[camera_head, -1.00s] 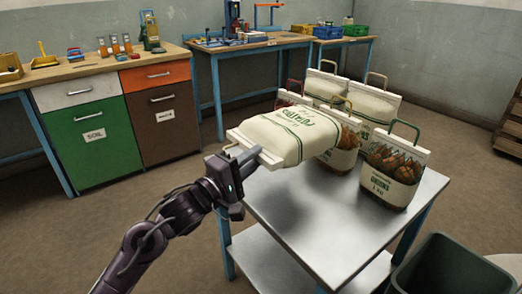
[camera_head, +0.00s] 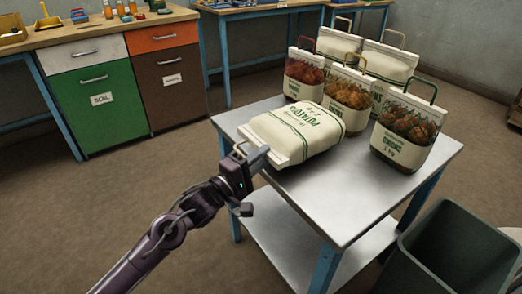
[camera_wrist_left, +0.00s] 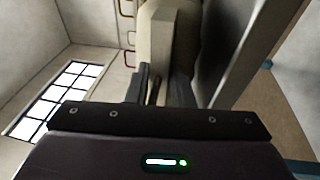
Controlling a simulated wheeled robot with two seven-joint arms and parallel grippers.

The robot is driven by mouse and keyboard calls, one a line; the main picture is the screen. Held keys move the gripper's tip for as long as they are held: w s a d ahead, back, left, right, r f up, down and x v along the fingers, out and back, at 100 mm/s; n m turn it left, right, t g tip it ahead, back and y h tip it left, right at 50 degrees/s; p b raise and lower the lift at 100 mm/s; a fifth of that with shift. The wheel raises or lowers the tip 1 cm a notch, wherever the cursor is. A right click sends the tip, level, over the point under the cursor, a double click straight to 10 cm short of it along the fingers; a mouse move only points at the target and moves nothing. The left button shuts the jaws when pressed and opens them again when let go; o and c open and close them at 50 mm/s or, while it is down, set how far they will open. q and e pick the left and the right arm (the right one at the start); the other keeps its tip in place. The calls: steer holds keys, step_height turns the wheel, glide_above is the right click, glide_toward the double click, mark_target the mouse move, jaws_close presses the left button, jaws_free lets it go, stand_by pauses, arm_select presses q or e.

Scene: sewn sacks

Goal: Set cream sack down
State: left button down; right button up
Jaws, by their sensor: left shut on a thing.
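The cream sack (camera_head: 294,132) with green print and stripes lies on its side at the left part of the metal table (camera_head: 330,205). It looks to be on or just above the tabletop; I cannot tell which. My left gripper (camera_head: 258,158) is shut on the sack's near left end. In the left wrist view the sack (camera_wrist_left: 172,40) fills the space past the fingers (camera_wrist_left: 158,88). My right gripper is not in view.
Upright sacks stand behind: a red-filled one (camera_head: 304,75), an orange-brown one (camera_head: 347,98), an onion sack (camera_head: 408,130) and cream ones (camera_head: 388,62). A grey bin (camera_head: 455,255) is at the right front. The table's front is clear.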

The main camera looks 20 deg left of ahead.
arm_select(q)
steer(key=shift+f, duration=0.25)
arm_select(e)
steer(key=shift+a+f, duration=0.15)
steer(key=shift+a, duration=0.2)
arm_select(q)
steer(key=c, duration=1.6)
jaws_free()
steer(key=shift+f, duration=0.55)
steer(key=o, duration=0.3)
steer(key=shift+s+r, duration=0.1)
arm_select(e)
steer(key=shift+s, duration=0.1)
arm_select(q)
steer(key=shift+o, duration=0.2)
